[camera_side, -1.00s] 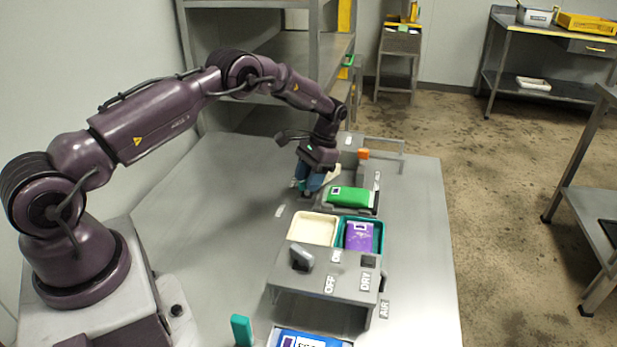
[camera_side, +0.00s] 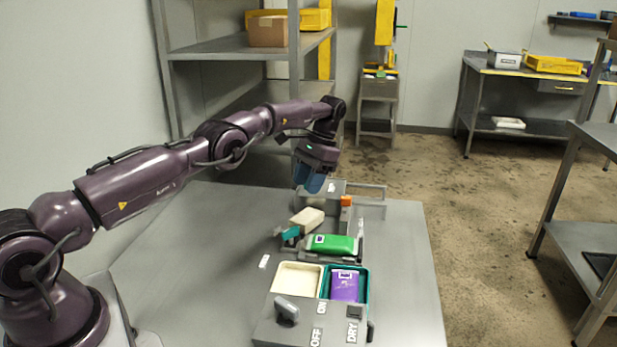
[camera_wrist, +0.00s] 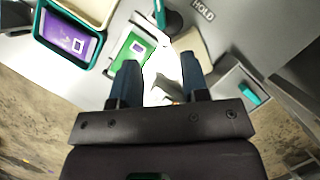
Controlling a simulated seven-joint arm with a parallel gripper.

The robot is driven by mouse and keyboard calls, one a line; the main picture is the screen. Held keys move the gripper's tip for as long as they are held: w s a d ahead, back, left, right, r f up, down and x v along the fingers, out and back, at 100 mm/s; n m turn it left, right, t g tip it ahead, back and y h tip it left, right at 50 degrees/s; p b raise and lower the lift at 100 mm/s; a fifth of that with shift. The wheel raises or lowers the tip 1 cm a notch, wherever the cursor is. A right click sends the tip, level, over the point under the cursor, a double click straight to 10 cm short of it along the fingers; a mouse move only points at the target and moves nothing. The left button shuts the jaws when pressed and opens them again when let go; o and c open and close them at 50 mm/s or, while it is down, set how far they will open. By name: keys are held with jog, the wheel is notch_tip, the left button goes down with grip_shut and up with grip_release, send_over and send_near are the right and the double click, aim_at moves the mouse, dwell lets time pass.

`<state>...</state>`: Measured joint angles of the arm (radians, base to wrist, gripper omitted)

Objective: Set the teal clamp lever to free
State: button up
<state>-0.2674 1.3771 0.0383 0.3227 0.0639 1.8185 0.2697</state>
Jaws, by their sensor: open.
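The teal clamp lever (camera_side: 291,233) is in the side view, left of the green pouch (camera_side: 331,243) and at the near end of a cream block (camera_side: 306,219). In the wrist view a teal lever (camera_wrist: 160,14) shows at the top edge, cut off by the frame, next to a HOLD label (camera_wrist: 203,10). My gripper (camera_side: 311,180) is above and behind the lever in the side view, apart from it. In the wrist view its blue fingers (camera_wrist: 160,78) are spread with nothing held between them. The lever's exact setting cannot be told.
A cream tray (camera_side: 276,279) and a teal tray (camera_side: 365,285) holding a purple pouch (camera_side: 344,284) stand nearer the camera. A dark knob (camera_side: 287,308) sits on the grey panel in front. An orange piece (camera_side: 346,201) and a grey rail (camera_side: 384,193) are behind.

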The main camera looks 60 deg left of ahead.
jog(key=shift+w+r, duration=0.1)
jog(key=shift+r, duration=0.3)
jog(key=s+d+r+n+t, duration=0.1)
jog(key=s+d+r+t, duration=0.3)
jog(key=s+d+r, duration=0.6)
jog(key=s+d+r+t, duration=0.2)
jog(key=s+r, duration=0.1)
jog(key=s, duration=0.4)
jog(key=s+d+r+t, duration=0.2)
jog(key=s+r, duration=0.1)
jog(key=s, duration=0.4)
jog(key=s+d+r+m+t, duration=0.1)
jog(key=s+d+r+t, duration=0.1)
jog(key=s, duration=0.6)
jog(key=shift+r, duration=0.6)
